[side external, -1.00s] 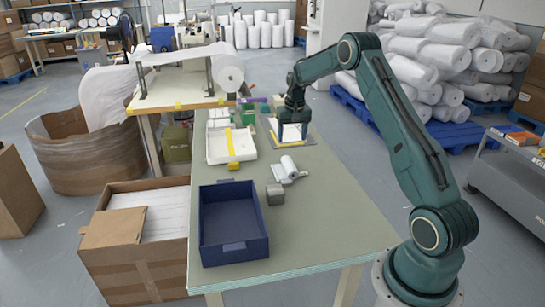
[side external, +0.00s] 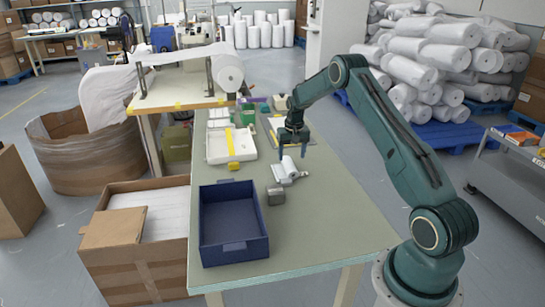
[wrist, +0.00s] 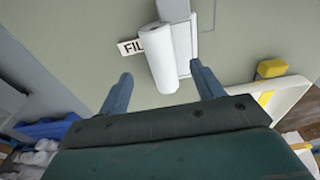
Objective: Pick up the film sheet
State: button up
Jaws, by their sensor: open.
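A small white film roll with a flat white sheet part beside it (side external: 287,170) lies on the table near a grey block. In the wrist view the film (wrist: 160,62) lies between and beyond my two fingers, with a label reading "FIL" (wrist: 132,47) next to it, the rest of the word hidden. My gripper (side external: 293,153) is open and empty, above and just behind the film in the side view. In the wrist view my fingertips (wrist: 161,75) stand apart on either side of the roll. I cannot tell the exact height between them and the film.
A grey block (side external: 275,195) sits close in front of the film. A blue bin (side external: 233,258) stands at the front left. A white tray (side external: 215,158) with a yellow strip and a yellow block (side external: 234,167) lie left. The table's right front is clear.

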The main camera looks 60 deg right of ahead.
aim_at(291, 165)
jog(key=shift+f, duration=0.5)
jog(key=shift+f, duration=0.1)
jog(key=shift+w+d+f, duration=0.15)
jog(key=shift+f, duration=1.1)
jog(key=shift+w+d+f, duration=0.1)
jog(key=shift+w+f, duration=0.05)
jog(key=shift+f, duration=1.1)
jog(key=shift+c, duration=0.5)
jog(key=c, duration=1.1)
jog(key=shift+r, duration=0.15)
jog(key=shift+c, duration=0.2)
notch_tip(291, 165, up, 20)
